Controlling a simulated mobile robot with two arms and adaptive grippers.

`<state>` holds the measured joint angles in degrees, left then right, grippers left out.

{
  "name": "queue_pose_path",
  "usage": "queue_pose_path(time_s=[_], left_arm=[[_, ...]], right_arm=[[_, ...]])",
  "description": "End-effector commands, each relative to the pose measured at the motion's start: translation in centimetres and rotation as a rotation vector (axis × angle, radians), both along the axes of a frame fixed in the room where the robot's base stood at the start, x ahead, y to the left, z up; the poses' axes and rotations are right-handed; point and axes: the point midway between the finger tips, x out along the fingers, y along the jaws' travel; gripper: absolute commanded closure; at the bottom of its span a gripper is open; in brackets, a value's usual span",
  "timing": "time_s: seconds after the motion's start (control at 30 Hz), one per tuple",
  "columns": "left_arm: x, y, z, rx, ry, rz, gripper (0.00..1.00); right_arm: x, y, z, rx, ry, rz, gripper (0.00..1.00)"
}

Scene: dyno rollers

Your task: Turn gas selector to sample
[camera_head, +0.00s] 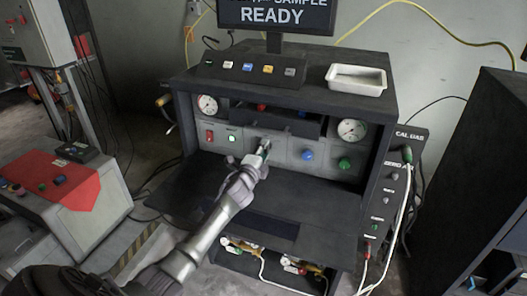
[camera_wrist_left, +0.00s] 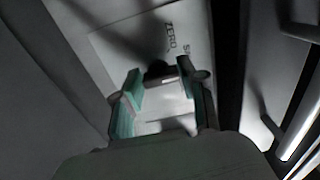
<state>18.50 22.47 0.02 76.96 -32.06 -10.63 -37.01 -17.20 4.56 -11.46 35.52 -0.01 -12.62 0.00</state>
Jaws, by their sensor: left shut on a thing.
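My left gripper (camera_head: 262,152) reaches up from below to the middle of the light grey front panel (camera_head: 290,168) of the dark analyser bench. In the left wrist view, its green-padded fingers (camera_wrist_left: 160,80) are shut on the gas selector (camera_wrist_left: 157,70), a small dark knob. A white label plate (camera_wrist_left: 120,48) behind the knob reads "ZERO", with a partly hidden word starting with "S" to its right. The fingers hide most of the knob, and I cannot tell exactly which way it points. In the head view the knob is hidden by the gripper. My right gripper is not in view.
A blue knob (camera_head: 307,155) and a green knob (camera_head: 344,164) sit right of my gripper on the panel. Two gauges (camera_head: 207,104) (camera_head: 352,130) are above. A white tray (camera_head: 356,79) and a button box (camera_head: 248,69) lie on top. A dark shelf (camera_head: 310,210) projects below.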

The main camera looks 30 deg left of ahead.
Motion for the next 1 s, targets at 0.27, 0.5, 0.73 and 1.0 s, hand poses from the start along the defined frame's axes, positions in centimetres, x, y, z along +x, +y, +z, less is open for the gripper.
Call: queue_pose_path(time_s=[0.27,0.5,0.73,1.0], left_arm=[[0.0,0.0,-0.1,-0.001,0.002,0.000,0.93],[0.0,0.0,-0.1,0.000,0.001,0.000,0.33],[0.0,0.0,-0.1,0.000,0.001,0.000,0.33],[-2.9,-0.7,-0.2,0.002,0.004,-0.002,0.33]], right_arm=[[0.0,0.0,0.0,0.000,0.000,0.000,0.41],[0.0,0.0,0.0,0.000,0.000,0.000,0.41],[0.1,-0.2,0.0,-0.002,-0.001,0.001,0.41],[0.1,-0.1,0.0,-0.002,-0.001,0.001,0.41]])
